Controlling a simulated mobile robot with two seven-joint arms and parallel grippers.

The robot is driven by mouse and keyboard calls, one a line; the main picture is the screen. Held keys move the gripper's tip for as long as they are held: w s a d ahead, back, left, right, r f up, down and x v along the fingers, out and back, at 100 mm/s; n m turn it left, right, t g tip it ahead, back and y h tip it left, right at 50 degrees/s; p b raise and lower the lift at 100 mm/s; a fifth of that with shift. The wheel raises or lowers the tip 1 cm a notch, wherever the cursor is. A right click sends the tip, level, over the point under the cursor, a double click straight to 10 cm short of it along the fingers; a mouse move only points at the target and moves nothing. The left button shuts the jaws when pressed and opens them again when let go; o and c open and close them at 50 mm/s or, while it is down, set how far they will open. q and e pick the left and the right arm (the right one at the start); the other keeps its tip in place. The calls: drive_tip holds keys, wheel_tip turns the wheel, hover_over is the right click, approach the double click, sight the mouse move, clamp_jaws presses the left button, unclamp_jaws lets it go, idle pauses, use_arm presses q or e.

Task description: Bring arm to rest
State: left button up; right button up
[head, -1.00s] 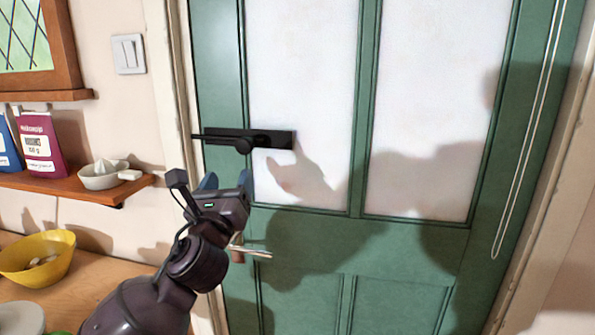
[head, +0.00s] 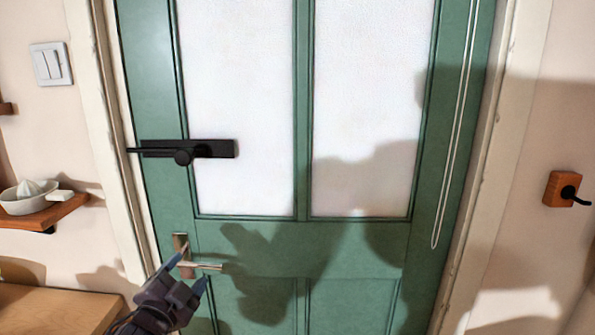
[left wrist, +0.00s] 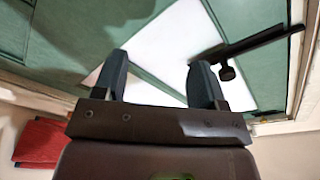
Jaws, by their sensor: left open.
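My left gripper (head: 194,268) is at the lower left of the head view, with its arm coming up from the bottom edge. Its two blue-grey fingers are apart with nothing between them. They overlap the metal lever handle (head: 208,266) on the green door (head: 265,245); I cannot tell whether they touch it. In the left wrist view the open fingers (left wrist: 158,66) point toward the door, with the black door latch (left wrist: 238,52) at the right. My right gripper is not in view.
The black latch (head: 215,149) sits above the lever. A wooden shelf (head: 62,214) with a white juicer (head: 32,196) and a wooden counter (head: 50,310) are at left. A cord (head: 455,130) hangs on the door's right. A wooden block with a black hook (head: 560,189) is on the right wall.

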use_arm(q)
drive_tip(key=s+a+f+n+g+y, duration=0.1)
drive_tip(key=s+a+f+n+g, duration=0.1)
drive_tip(key=s+f, duration=0.6)
drive_tip(key=s+a+f+n+g+y, duration=0.1)
drive_tip(key=s+a+f+n+g, duration=0.1)
drive_tip(key=s+f+n, duration=0.3)
drive_tip(key=s+a+f+n+g+y, duration=0.1)
drive_tip(key=s+a+f+n+g, duration=0.1)
drive_tip(key=s+f, duration=1)
wheel_tip(320, 180, down, 4)
drive_tip(key=shift+s+f+n+g, duration=0.2)
drive_tip(key=shift+n+g, duration=0.3)
drive_tip(key=shift+n, duration=0.7)
drive_tip(key=shift+d, duration=0.1)
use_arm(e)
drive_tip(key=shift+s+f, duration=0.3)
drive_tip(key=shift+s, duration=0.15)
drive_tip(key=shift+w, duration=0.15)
